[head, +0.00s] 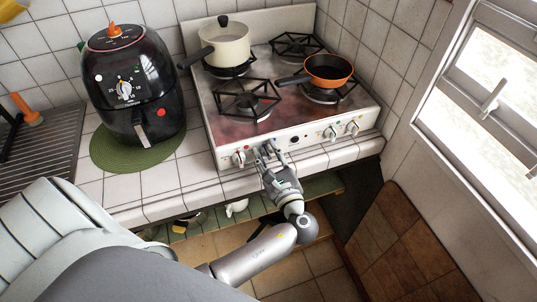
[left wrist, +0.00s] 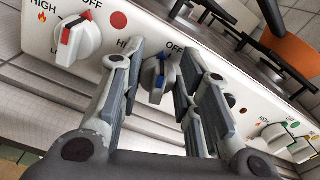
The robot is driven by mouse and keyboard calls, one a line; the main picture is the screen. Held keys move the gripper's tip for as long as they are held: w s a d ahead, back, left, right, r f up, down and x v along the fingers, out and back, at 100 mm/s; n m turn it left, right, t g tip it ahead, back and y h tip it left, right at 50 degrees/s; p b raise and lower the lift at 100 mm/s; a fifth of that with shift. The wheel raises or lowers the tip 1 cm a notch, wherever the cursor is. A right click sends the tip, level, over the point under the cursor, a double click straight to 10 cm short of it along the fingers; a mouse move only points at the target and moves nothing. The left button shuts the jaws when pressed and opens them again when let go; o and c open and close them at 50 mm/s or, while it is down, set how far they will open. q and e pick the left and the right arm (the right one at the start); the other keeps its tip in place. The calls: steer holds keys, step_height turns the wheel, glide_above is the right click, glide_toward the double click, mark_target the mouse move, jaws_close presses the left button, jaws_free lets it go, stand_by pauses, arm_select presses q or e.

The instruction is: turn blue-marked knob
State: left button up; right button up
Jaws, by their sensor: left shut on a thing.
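The blue-marked knob (left wrist: 156,82) is white with a blue pointer and sits on the stove's front panel. Its blue mark is near the OFF label in the left wrist view. My left gripper (left wrist: 160,72) has its two fingers on either side of this knob and is shut on it. In the head view my left gripper (head: 269,154) reaches the front panel from below and mostly hides the knob. My right gripper is not in view.
A red-marked knob (left wrist: 77,40) is close on the left. Green-marked and other knobs (head: 330,133) are farther right. A cream pot (head: 228,45) and an orange pan (head: 329,69) stand on the stove (head: 215,120). A black air fryer (head: 130,85) stands at left.

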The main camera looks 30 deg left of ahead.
arm_select(q)
steer(key=o, duration=0.9)
steer(key=v, duration=1.2)
steer(key=shift+s, duration=0.1)
jaws_close()
stand_by(0.7)
